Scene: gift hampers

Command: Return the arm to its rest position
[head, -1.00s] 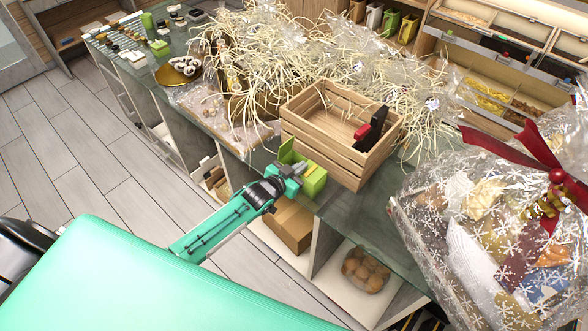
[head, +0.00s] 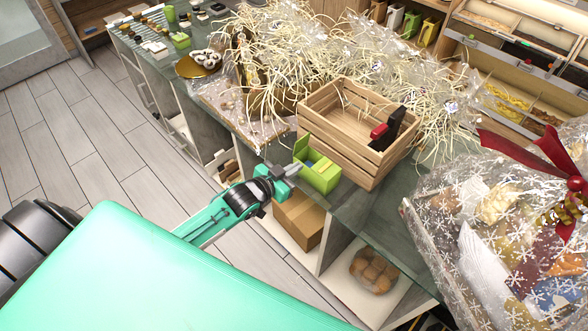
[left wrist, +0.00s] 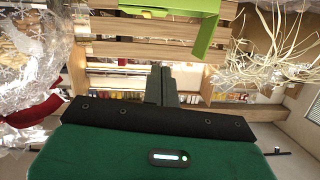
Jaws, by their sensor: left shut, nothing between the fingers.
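My left arm comes in from the left in the head view, over the floor in front of the counter. Its gripper (head: 284,171) is shut and empty, just in front of a small green open box (head: 321,178). In the left wrist view the two dark fingers (left wrist: 160,85) are together with nothing between them. The green box also shows at the top of that view (left wrist: 200,42). My right gripper is not seen in either view.
A wooden crate (head: 335,142) with a black and red tool (head: 388,128) stands on the counter (head: 375,205). A wrapped hamper (head: 500,225) with a red bow is at the right. Straw (head: 350,65) covers the counter's middle. Open floor (head: 100,150) lies left.

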